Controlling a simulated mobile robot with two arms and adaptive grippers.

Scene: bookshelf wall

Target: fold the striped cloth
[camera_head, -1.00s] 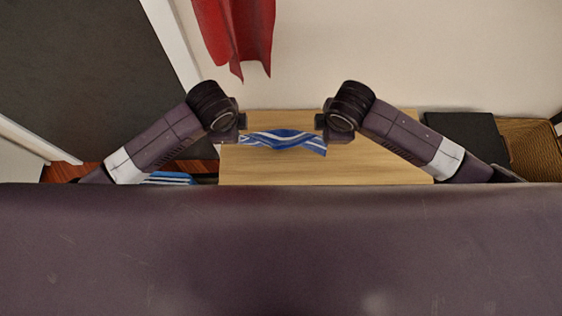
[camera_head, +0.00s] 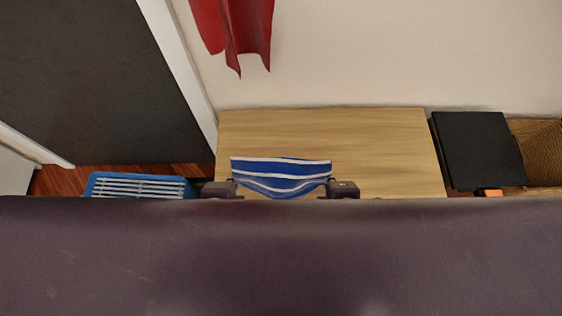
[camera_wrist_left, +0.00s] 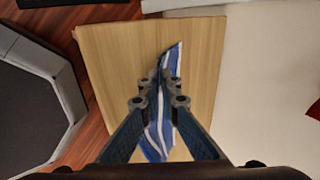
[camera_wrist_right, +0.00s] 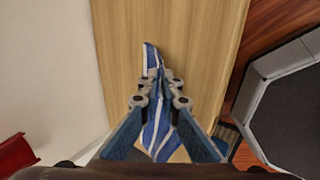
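The blue-and-white striped cloth (camera_head: 283,172) is over the near part of the wooden table, spread between my two grippers, its stripes sagging in the middle. My left gripper (camera_head: 235,187) is at its left side and my right gripper (camera_head: 327,187) at its right side. In the left wrist view the fingers (camera_wrist_left: 160,82) are closed together on the cloth (camera_wrist_left: 173,62). In the right wrist view the fingers (camera_wrist_right: 160,82) also pinch the cloth (camera_wrist_right: 150,57). The cloth's near edge is partly hidden behind my body. I cannot tell how much of it touches the table.
The wooden table (camera_head: 380,150) is bare beyond and beside the cloth, against a pale wall. A blue slatted crate (camera_head: 135,186) is at the left. A black flat box (camera_head: 478,148) and a wicker basket (camera_head: 540,150) are at the right. Red fabric (camera_head: 235,30) hangs above.

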